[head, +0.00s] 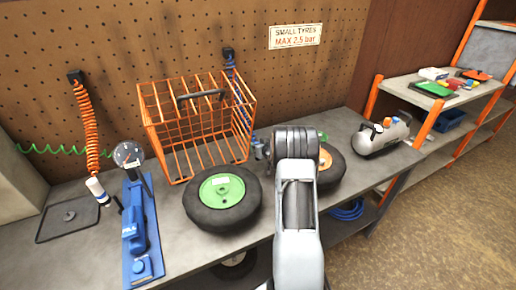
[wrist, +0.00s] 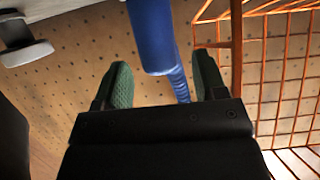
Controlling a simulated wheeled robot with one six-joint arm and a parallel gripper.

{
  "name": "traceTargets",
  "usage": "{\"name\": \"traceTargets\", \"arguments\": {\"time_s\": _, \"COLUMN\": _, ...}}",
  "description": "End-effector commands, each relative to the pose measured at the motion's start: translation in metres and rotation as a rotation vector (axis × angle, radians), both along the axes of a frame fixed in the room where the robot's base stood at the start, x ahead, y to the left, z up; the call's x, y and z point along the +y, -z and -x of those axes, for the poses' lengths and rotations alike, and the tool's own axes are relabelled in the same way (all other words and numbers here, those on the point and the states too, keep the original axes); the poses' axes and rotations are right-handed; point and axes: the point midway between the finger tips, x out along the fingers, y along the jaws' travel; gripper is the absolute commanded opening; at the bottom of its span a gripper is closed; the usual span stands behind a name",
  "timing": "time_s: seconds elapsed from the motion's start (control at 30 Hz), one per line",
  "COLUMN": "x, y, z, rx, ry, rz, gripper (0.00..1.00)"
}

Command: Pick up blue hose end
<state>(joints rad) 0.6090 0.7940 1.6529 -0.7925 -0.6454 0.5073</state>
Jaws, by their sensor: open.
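A blue coiled hose (head: 232,75) hangs from a hook on the pegboard, behind the orange wire basket, and its lower part shows only partly beside the basket. In the wrist view, the thick blue hose end (wrist: 152,35) comes down from the top edge, with narrower blue hose (wrist: 178,85) beyond it. My gripper (wrist: 164,82) is open, with its green-padded fingers on either side of the blue hose in the picture. I see no finger closed on it, and the depth between them is unclear. In the head view my arm hides the fingers.
The orange wire basket (head: 182,140) is close right of my fingers in the wrist view. Two tyres, one with a green hub (head: 222,190), lie on the bench. An orange coiled hose (head: 87,120) and a blue gauge stand (head: 140,230) are at left; a grey tank (head: 382,137) is at right.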

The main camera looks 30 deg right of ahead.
Motion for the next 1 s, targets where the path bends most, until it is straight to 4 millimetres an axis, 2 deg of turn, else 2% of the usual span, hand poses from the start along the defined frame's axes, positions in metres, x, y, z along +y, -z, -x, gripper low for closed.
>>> {"name": "traceTargets", "arguments": {"time_s": 0.2, "x": -0.002, "y": 0.006, "z": -0.016, "rx": 0.0, "ry": 0.0, "rz": 0.001, "gripper": 0.65}}
{"name": "traceTargets", "arguments": {"time_s": 0.47, "x": -0.003, "y": 0.006, "z": -0.018, "rx": 0.0, "ry": 0.0, "rz": 0.001, "gripper": 0.65}}
{"name": "traceTargets", "arguments": {"time_s": 1.0, "x": -0.003, "y": 0.006, "z": -0.017, "rx": 0.0, "ry": 0.0, "rz": 0.0, "gripper": 0.13}}
